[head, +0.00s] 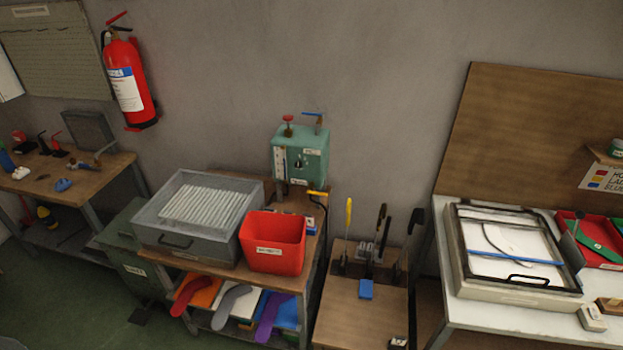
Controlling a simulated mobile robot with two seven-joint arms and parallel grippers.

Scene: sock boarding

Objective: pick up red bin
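The red bin (273,245) is an open-topped, box-shaped container with a pale label on its front. It sits at the front right of a wooden-topped stand (307,259), upright, close against the right side of a grey box. Its inside looks empty from here, though its floor is only partly visible. Neither of my grippers shows in the head view.
The grey box (187,249) with a ribbed white insert stands left of the bin. A green machine (301,158) with a yellow-handled lever stands behind it. Upright tools on a low wooden table (352,318) stand to the right. A white-topped bench (500,309) is farther right.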

